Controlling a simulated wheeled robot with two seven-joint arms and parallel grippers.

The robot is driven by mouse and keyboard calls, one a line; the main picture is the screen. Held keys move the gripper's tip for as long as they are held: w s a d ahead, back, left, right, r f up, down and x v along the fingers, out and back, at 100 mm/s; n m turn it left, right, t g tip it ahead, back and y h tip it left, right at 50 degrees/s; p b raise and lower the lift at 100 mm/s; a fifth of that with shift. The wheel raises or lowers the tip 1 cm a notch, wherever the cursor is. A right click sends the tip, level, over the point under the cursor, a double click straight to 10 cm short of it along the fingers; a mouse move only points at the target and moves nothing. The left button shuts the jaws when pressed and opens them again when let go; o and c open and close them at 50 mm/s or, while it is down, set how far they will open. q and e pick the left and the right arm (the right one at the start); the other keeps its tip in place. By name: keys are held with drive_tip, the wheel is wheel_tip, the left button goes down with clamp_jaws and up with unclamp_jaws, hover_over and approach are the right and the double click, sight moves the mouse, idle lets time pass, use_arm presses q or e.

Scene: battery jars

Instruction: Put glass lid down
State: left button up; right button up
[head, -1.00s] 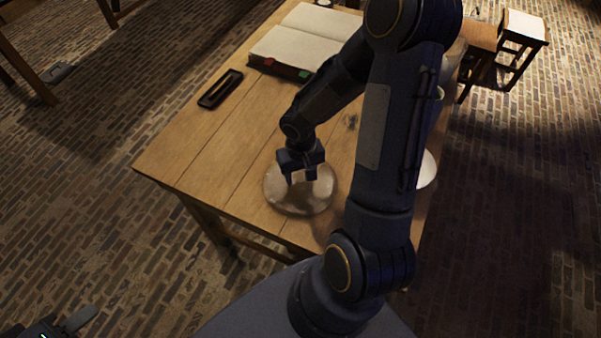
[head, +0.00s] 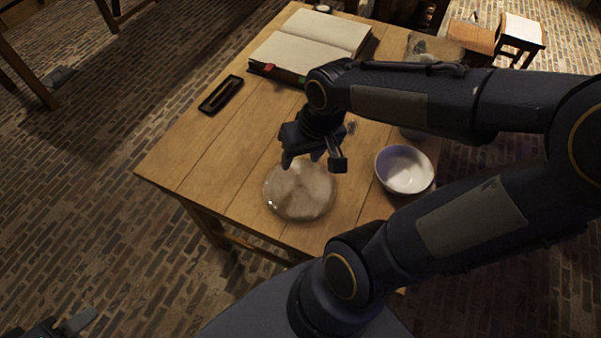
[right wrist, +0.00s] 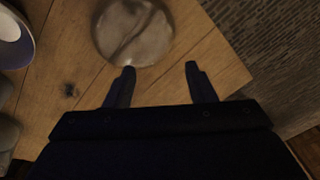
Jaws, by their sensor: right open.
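The round, clear glass lid (head: 300,190) lies flat on the wooden table near its front edge. It also shows at the top of the right wrist view (right wrist: 133,30). My right gripper (head: 312,162) is open and empty, just beyond the lid and apart from it. In the right wrist view its two fingers (right wrist: 160,70) are spread, with bare table between them. My left gripper (head: 60,328) shows only partly at the bottom left corner, away from the table, and its jaws are unclear.
A white bowl (head: 404,170) stands right of the lid. An open book (head: 310,45) lies at the back, with a dark pen tray (head: 221,95) left of it. My right arm hides part of the table's right side. The table's (head: 215,150) left front is bare.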

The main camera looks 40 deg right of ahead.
drive_tip(key=s+a+r+n+t+y, duration=0.1)
drive_tip(key=s+a+r+t+y, duration=0.1)
drive_tip(key=s+a+r+t, duration=0.1)
drive_tip(key=s+a+r, duration=0.1)
drive_tip(key=s+a, duration=0.1)
drive_tip(key=s, duration=0.1)
drive_tip(key=shift+a+y, duration=0.15)
drive_tip(key=shift+y, duration=0.15)
drive_tip(key=shift+s+r, duration=0.1)
